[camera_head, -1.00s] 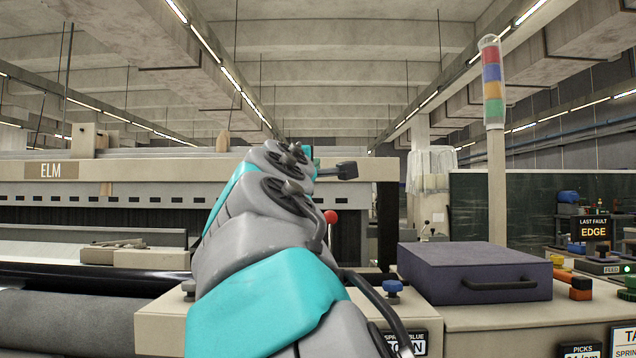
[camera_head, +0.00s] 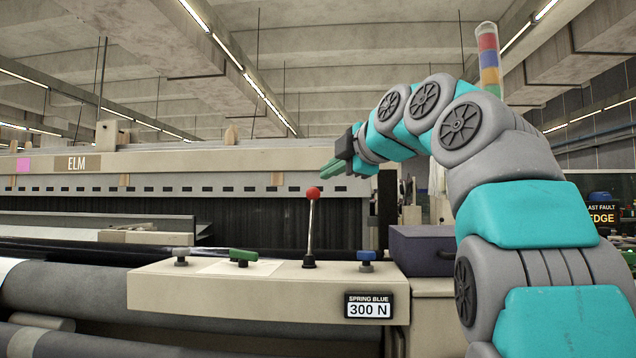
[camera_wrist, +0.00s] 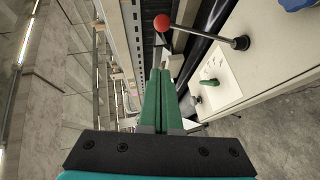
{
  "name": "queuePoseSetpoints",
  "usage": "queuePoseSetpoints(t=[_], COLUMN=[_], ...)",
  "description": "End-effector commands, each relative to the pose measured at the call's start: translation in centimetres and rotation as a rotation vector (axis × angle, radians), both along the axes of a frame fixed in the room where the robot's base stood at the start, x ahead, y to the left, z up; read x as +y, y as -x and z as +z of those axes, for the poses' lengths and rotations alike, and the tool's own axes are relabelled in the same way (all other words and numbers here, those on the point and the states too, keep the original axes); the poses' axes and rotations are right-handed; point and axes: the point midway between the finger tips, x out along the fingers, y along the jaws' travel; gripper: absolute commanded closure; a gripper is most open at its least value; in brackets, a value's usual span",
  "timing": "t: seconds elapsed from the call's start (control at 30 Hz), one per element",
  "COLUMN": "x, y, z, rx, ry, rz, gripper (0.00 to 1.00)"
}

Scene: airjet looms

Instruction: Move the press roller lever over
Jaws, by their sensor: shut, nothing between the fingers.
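The press roller lever (camera_head: 311,230) is a metal rod with a red ball on top, standing nearly upright on a cream panel (camera_head: 240,298). In the wrist view the fingers (camera_wrist: 158,95) point away from the camera, and no contact with the lever shows.
A green knob (camera_head: 243,257) and a blue knob (camera_head: 366,258) flank the lever on the panel. A "SPRING BLUE 300 N" display (camera_head: 369,306) is on its front. A dark purple box (camera_head: 420,250) stands to the right. Dark rollers (camera_head: 70,285) lie at left.

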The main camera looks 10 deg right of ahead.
Motion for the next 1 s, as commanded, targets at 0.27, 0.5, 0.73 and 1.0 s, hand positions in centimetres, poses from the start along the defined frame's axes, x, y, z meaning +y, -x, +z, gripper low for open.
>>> queuePoseSetpoints(t=[0.27,0.5,0.73,1.0], x=[1.4,2.5,1.0,0.7], y=[-4.7,-9.0,-11.2,-11.8], z=[-0.9,-2.0,-2.6,-3.0], rx=[0.005,0.006,0.001,0.001], ry=[0.0,-0.001,-0.002,-0.002], rz=[-0.002,-0.003,-0.005,-0.003], gripper=[1.0,1.0,1.0,1.0])
